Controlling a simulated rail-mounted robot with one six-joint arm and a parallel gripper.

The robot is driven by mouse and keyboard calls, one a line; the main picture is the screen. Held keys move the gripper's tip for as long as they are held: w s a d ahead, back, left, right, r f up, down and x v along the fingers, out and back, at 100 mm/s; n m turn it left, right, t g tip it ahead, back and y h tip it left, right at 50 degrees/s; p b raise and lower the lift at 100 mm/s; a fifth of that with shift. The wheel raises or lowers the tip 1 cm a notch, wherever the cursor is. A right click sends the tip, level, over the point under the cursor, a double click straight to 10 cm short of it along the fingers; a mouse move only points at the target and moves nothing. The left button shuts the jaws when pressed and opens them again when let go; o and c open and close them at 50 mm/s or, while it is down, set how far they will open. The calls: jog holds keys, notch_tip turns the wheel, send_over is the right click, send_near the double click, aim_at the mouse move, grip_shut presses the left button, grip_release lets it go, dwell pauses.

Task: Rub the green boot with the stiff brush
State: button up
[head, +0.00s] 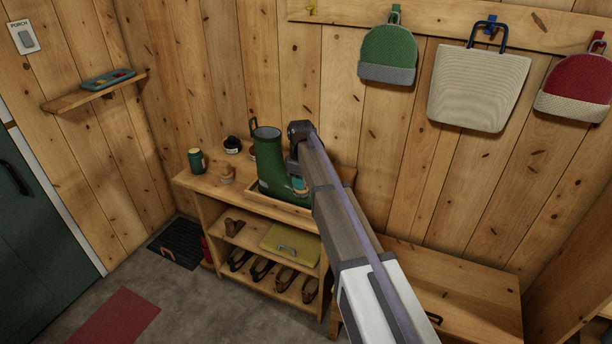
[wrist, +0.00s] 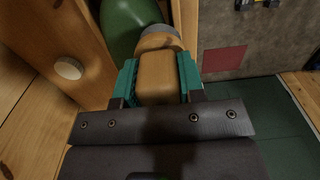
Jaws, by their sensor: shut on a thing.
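The green boot (head: 270,160) stands upright in a shallow wooden tray (head: 290,213) on top of the shoe rack. A pale patch shows low on its side. In the wrist view the boot (wrist: 128,22) is just beyond the brush. My gripper (head: 299,184) is at the boot's lower right side. In the wrist view its teal fingers (wrist: 158,82) are shut on the wooden block of the stiff brush (wrist: 157,74). The brush's grey end faces the boot and overlaps it in the picture; I cannot tell whether they touch. The head view mostly hides the brush behind my gripper.
A green tin (head: 196,161), a small wooden item (head: 227,173) and a dark jar (head: 232,145) stand left of the boot. Shoes and a yellow item (head: 290,243) fill the shelves below. A bench (head: 460,285) is at right. Hats and a bag (head: 480,88) hang above.

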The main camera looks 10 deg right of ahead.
jog(key=shift+s+a, duration=0.15)
jog(key=shift+s, duration=0.1)
jog(key=shift+r, duration=0.1)
jog(key=shift+r+p, duration=0.35)
jog(key=shift+p, duration=0.05)
notch_tip(320, 180, up, 5)
jog(key=p, duration=0.5)
jog(key=shift+r, duration=0.15)
jog(key=shift+w, duration=0.1)
notch_tip(320, 180, up, 3)
jog(key=p, duration=0.3)
jog(key=shift+r+p, duration=0.15)
jog(key=shift+p, duration=0.15)
jog(key=shift+f, duration=0.2)
